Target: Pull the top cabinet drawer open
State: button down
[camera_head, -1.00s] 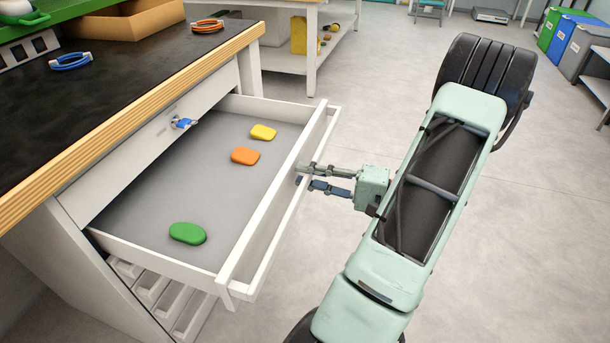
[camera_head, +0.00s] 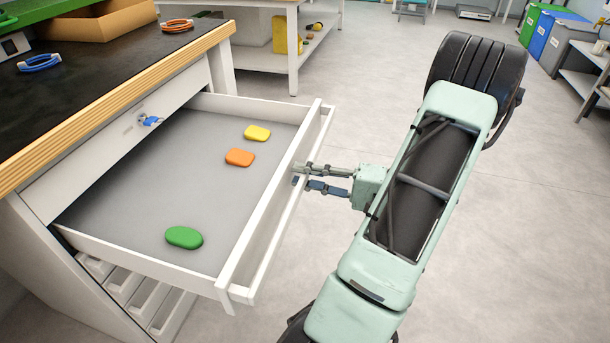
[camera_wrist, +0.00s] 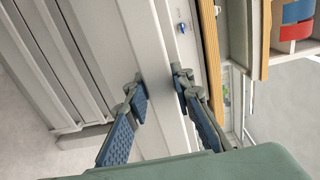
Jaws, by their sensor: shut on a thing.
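The top cabinet drawer (camera_head: 120,205) stands far out from the white cabinet (camera_head: 50,255). Inside it lie a yellow piece (camera_head: 257,133), an orange piece (camera_head: 240,157) and a green piece (camera_head: 184,237). My gripper (camera_head: 298,175) is at the drawer's front bar, on the right side. In the wrist view my gripper (camera_wrist: 160,92) has its two blue-padded fingers on either side of the white drawer bar (camera_wrist: 158,75), shut on it. The exact contact at the fingertips is partly hidden in the head view.
A dark worktop (camera_head: 95,85) with a wooden edge is above the drawer. Open floor (camera_head: 560,230) lies to the right.

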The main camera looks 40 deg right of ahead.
jog(key=c, duration=1.6)
grip_release()
jog(key=v, duration=1.2)
jog(key=shift+a, duration=0.1)
